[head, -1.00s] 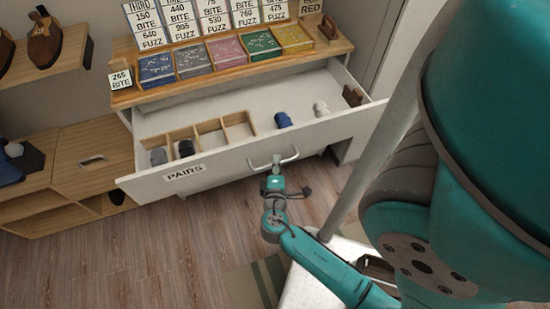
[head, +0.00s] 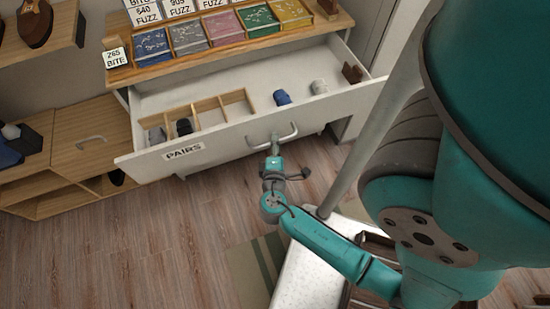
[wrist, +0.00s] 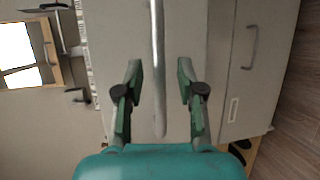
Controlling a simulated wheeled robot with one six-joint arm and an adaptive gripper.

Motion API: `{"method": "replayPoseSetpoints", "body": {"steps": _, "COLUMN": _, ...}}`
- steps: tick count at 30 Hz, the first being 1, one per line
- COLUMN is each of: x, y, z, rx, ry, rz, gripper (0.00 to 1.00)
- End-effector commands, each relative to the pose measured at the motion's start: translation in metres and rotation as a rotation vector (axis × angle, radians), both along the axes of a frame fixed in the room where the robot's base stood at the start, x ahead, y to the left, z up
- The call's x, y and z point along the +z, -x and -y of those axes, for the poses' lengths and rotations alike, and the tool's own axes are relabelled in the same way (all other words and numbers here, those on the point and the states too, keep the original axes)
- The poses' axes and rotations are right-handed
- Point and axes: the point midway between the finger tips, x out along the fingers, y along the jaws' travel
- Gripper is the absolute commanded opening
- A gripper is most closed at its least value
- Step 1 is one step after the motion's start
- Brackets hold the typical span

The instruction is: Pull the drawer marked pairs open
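The drawer marked PAIRS (head: 225,150) stands pulled out of the white cabinet, with its inside showing. Its label (head: 184,151) is on the left of the front. A curved metal handle (head: 285,137) is near the middle of the front. My gripper (head: 273,135) is at this handle. In the wrist view my gripper (wrist: 159,68) is open, its two fingers apart on either side of the handle bar (wrist: 158,85). The bar sits nearer the left finger, with gaps visible on both sides. Whether the fingertips reach past the bar is unclear.
Wooden dividers (head: 222,108), a blue item (head: 282,98) and a pale item (head: 318,87) are in the drawer. Coloured trays (head: 222,27) line the top. A wooden cabinet (head: 90,140) is at left. Floor (head: 170,235) in front is clear at left.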

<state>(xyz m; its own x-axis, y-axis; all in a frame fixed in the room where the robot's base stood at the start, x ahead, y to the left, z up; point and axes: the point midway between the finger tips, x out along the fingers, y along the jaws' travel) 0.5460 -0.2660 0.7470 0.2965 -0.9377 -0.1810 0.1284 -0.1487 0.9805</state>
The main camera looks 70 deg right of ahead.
Motion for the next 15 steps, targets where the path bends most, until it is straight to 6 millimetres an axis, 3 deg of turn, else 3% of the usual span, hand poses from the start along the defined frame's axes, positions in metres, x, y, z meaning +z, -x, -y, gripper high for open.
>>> {"method": "replayPoseSetpoints", "body": {"steps": 15, "x": 0.009, "y": 0.013, "z": -0.047, "rx": 0.006, "ry": 0.0, "rz": 0.001, "gripper": 0.38}}
